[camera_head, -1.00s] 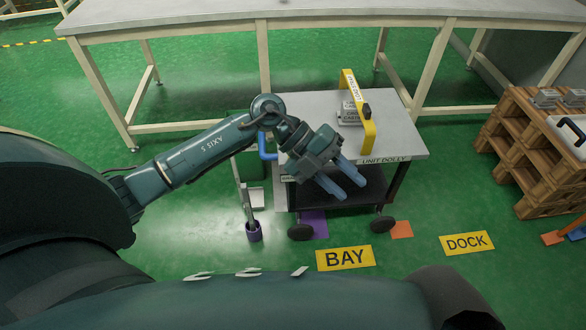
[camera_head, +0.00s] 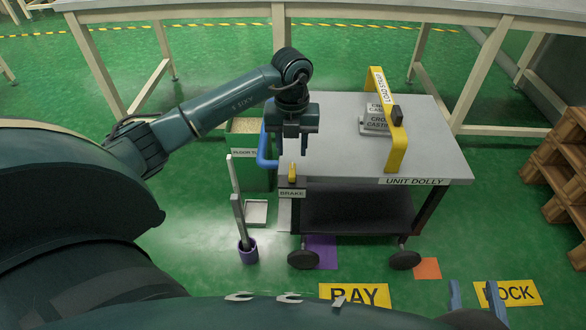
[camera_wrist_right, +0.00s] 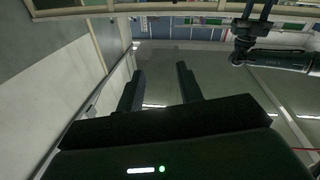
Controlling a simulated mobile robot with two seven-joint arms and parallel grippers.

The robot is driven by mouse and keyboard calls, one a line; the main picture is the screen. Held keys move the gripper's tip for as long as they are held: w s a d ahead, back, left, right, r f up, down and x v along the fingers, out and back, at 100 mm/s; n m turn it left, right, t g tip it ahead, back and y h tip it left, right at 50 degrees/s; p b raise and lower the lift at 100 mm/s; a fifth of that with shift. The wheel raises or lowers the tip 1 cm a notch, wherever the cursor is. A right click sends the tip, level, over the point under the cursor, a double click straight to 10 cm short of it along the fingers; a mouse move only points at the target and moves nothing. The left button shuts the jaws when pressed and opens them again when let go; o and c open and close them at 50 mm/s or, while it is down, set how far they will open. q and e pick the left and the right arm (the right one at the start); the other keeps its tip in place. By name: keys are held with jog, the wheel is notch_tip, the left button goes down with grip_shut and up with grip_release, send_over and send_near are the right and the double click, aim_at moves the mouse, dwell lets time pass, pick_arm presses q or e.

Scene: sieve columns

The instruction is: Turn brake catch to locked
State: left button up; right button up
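The brake catch (camera_head: 292,173) is a small yellow lever at the near left corner of the dolly, just above the BRAKE label (camera_head: 292,193). My left gripper (camera_head: 293,151) points down just above and behind the catch in the head view. Its two fingers look apart, with nothing visible between them; I cannot tell whether they touch the catch. My right gripper (camera_head: 476,292) shows at the bottom right edge of the head view. In the right wrist view its fingers (camera_wrist_right: 160,75) are spread and empty.
Wooden pallets (camera_head: 560,165) stand right.

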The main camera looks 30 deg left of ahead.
aim_at(292, 170)
pick_arm(q)
notch_tip(292, 170, down, 7)
jog(key=shift+f+b, duration=0.1)
jog(key=shift+b, duration=0.75)
jog(key=shift+c, duration=0.6)
grip_shut()
